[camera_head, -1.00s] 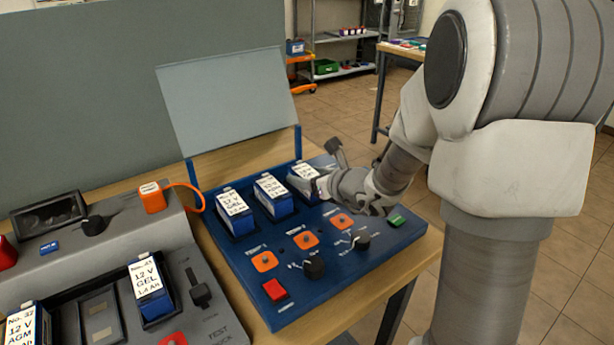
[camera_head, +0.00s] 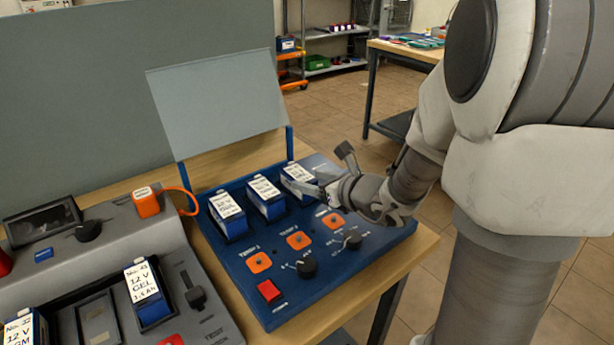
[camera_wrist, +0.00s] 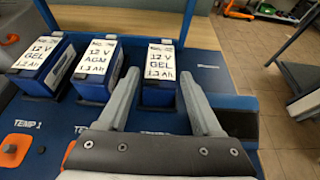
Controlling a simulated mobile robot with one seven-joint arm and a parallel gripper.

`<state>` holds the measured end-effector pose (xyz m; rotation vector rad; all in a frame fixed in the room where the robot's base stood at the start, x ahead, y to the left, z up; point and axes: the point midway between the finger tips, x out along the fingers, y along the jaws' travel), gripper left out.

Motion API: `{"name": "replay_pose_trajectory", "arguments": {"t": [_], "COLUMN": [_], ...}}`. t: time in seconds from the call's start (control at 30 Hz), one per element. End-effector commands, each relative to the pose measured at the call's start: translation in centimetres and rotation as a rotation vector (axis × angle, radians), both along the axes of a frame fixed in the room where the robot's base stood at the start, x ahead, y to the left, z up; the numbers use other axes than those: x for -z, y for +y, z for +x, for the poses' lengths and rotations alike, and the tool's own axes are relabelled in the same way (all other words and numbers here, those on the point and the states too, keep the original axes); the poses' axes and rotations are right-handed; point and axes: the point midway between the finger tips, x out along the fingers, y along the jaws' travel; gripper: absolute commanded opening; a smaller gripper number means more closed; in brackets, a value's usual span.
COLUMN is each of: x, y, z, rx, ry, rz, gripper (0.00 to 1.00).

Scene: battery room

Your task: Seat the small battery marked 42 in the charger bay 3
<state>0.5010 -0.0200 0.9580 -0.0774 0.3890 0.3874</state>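The blue charger (camera_head: 302,288) holds three small batteries upright in a row of bays. The rightmost battery (camera_head: 297,176), at the third bay, is labelled 12 V GEL 1.3 Ah in the wrist view (camera_wrist: 161,62); its number is too small to read. It stands in line with its neighbours and looks upright; its base is partly hidden. My gripper (camera_head: 308,189) is at this battery. In the wrist view, its two fingers (camera_wrist: 160,76) are apart, one on each side of the battery's lower part, with visible gaps.
The middle AGM battery (camera_wrist: 97,60) stands close to my left finger. A left GEL battery (camera_head: 227,212) is beside it. A raised clear lid (camera_head: 215,105) stands behind the bays. A grey test dock (camera_head: 120,245) with two batteries is at left. Knobs (camera_head: 307,267) stick up in front.

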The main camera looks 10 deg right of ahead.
Motion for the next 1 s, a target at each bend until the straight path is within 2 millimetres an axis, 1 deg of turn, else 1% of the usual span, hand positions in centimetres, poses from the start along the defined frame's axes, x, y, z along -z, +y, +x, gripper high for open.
{"name": "replay_pose_trajectory", "arguments": {"t": [0.1,0.6,0.73,1.0], "x": [-0.6,-2.0,-2.1,-2.1], "y": [-0.4,-1.8,-1.9,-1.9], "z": [-0.8,-4.2,-4.5,-4.6], "rx": [0.001,0.002,0.0,0.0], "ry": [-0.002,0.0,-0.002,-0.001], "rz": [-0.001,0.0,0.001,0.0], "gripper": [0.66,0.66,0.66,0.66]}}
